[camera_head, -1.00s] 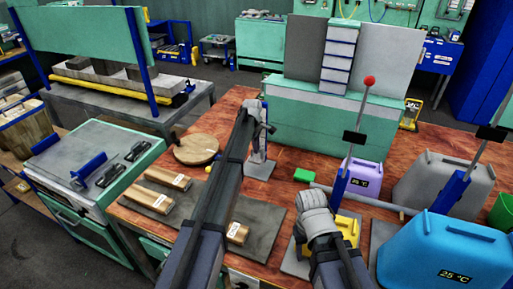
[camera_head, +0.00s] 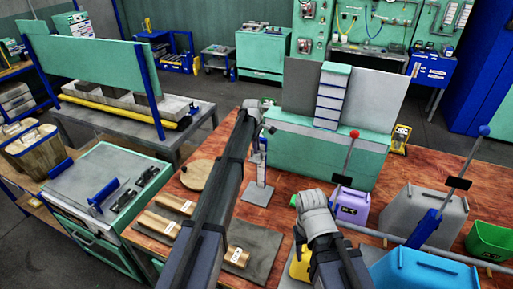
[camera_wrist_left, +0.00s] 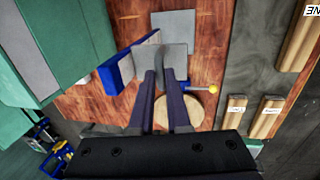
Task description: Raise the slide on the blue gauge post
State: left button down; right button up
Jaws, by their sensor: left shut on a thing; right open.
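The blue gauge post (camera_head: 262,150) stands upright with a pale face on a grey base plate (camera_head: 258,196), just right of my left arm in the head view. My left gripper (camera_head: 258,112) is shut at the top of the post, on what appears to be its slide; the slide itself is mostly hidden. In the left wrist view my left fingers (camera_wrist_left: 164,68) close together beside the post's blue body (camera_wrist_left: 116,72), above the grey base. My right gripper (camera_head: 312,210) is open and empty, over the table in front of the yellow press part (camera_head: 300,262).
A round wooden disc (camera_head: 198,174) and wooden blocks (camera_head: 158,222) lie left of my left arm. A green cabinet (camera_head: 335,150) stands behind the post. A purple container (camera_head: 351,206), a grey one (camera_head: 424,215) and red- and blue-knobbed levers stand to the right.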

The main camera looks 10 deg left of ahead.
aim_at(255, 160)
pick_arm(q)
jog(key=shift+w+r, duration=0.1)
jog(key=shift+w, duration=0.05)
jog(key=c, duration=1)
grip_release()
jog(key=shift+r, duration=0.1)
jog(key=shift+o, duration=0.6)
jog(key=shift+r, duration=0.1)
notch_tip(255, 160, up, 7)
jog(key=s+p, duration=0.1)
jog(key=p, duration=0.6)
jog(key=shift+s+a+r+p, duration=0.15)
jog(key=shift+s+r+p, duration=0.05)
jog(key=shift+s+p, duration=0.15)
